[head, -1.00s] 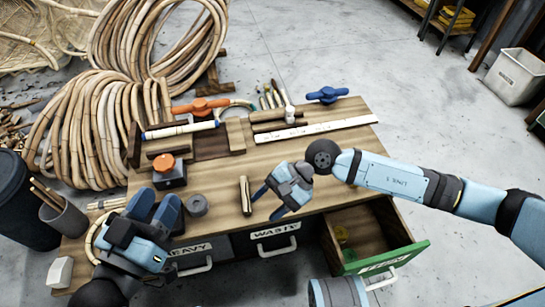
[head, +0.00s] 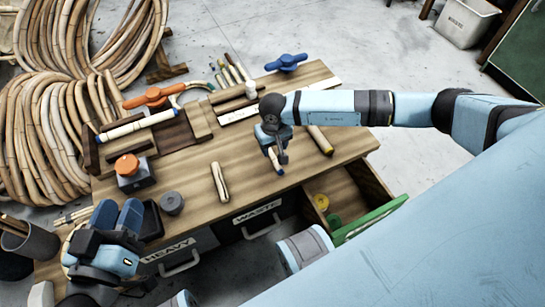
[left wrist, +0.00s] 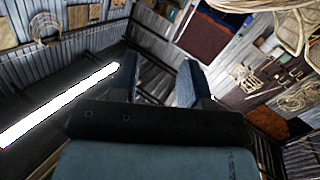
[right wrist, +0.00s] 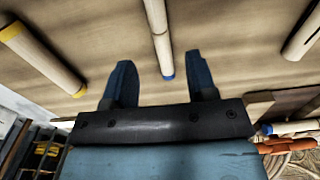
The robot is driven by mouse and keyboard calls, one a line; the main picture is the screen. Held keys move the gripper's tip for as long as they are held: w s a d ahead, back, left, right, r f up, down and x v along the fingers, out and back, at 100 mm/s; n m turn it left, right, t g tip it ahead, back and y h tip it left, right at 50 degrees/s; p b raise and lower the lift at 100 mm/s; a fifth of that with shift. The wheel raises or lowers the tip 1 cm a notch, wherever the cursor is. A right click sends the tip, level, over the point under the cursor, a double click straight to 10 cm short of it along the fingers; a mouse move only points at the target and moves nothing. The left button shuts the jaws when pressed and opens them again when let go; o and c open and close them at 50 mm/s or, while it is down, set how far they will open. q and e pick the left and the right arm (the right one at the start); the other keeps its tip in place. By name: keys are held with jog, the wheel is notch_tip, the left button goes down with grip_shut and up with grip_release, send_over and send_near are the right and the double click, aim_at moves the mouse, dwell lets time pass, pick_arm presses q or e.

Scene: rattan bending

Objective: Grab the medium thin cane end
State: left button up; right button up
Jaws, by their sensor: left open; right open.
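A thin pale cane with a blue end (right wrist: 160,35) lies on the workbench (head: 245,185). In the right wrist view its blue tip is between my right gripper's fingers (right wrist: 160,85), touching neither as far as I can see. In the head view my right gripper (head: 272,145) is above the bench, open, pointing down, with the blue-ended cane (head: 275,160) just below it. A thicker cane with a yellow end (right wrist: 40,55) lies to its left in the right wrist view. My left gripper (head: 118,220) is open and empty at the bench's left front; its fingers (left wrist: 160,80) point up into the room.
A short wooden piece (head: 219,182) lies nearer the front. The green-fronted drawer (head: 370,220) stands open below. Large cane coils (head: 55,135) lie behind.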

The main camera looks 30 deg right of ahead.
aim_at(273, 155)
jog(key=shift+f, duration=0.35)
notch_tip(273, 155, down, 4)
jog(key=shift+w+a+r+b, duration=0.1)
jog(key=shift+w+b, duration=0.05)
jog(key=shift+b, duration=1.1)
jog(key=shift+f, duration=0.35)
pick_arm(q)
jog(key=shift+w+a+f+m+t, duration=0.1)
jog(key=shift+w+a+m+t, duration=0.25)
jog(key=shift+w+m, duration=0.4)
pick_arm(e)
jog(key=shift+c, duration=0.4)
jog(key=c, duration=0.7)
grip_shut()
pick_arm(q)
jog(key=shift+s+f, duration=0.2)
jog(key=shift+f, duration=0.15)
